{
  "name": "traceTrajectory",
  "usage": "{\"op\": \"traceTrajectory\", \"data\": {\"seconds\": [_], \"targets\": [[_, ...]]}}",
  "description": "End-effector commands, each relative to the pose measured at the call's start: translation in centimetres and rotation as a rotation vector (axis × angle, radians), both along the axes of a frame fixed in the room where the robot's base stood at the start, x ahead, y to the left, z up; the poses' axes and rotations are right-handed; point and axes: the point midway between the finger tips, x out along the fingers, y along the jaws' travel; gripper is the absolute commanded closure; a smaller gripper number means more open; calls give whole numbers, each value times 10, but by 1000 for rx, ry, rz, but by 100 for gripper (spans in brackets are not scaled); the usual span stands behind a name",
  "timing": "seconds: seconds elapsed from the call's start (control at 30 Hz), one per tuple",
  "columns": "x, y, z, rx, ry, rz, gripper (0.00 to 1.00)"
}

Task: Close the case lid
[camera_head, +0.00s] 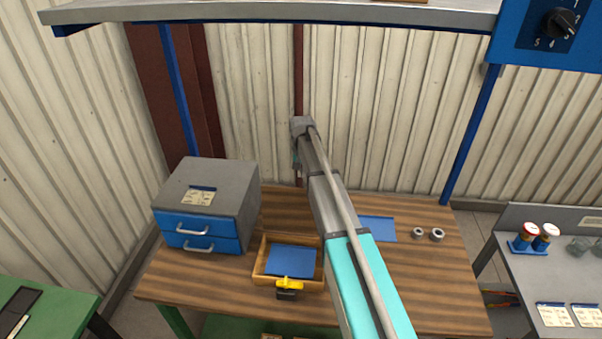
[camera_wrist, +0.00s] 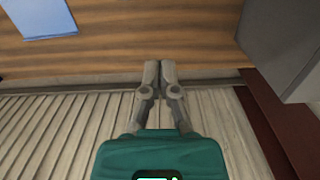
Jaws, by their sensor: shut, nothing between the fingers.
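A shallow wooden box (camera_head: 260,274) with a blue panel (camera_head: 292,260) inside its walls sits on the wooden bench. A yellow piece (camera_head: 290,283) and a black piece (camera_head: 287,295) are at its front edge. I cannot tell for certain whether this box is the case, and I cannot make out a raised lid. My gripper (camera_head: 297,168) is beyond the box, near the back wall, partly hidden by my arm. In the wrist view, my gripper (camera_wrist: 160,66) has its fingers together and empty, touching nothing visible.
A grey cabinet (camera_head: 222,180) with blue drawers stands at the bench's left, and shows in the wrist view (camera_wrist: 285,45). A blue sheet (camera_head: 378,228) and two metal rings (camera_head: 418,233) lie to the right. A shelf (camera_head: 270,11) spans above. The bench's right front is clear.

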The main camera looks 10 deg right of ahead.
Motion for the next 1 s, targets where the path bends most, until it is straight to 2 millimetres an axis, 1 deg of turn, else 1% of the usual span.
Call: {"op": "traceTrajectory", "data": {"seconds": [0.03, 0.3, 0.7, 0.8, 1.0], "targets": [[0, 0, -8, 0, 0, 0, 100], [-1, 1, -28, 0, 0, 1, 100], [-2, 2, -53, 0, 0, 1, 100], [-15, 5, -42, 0, 0, 2, 100], [-31, 11, -36, 0, 0, 2, 100]]}}
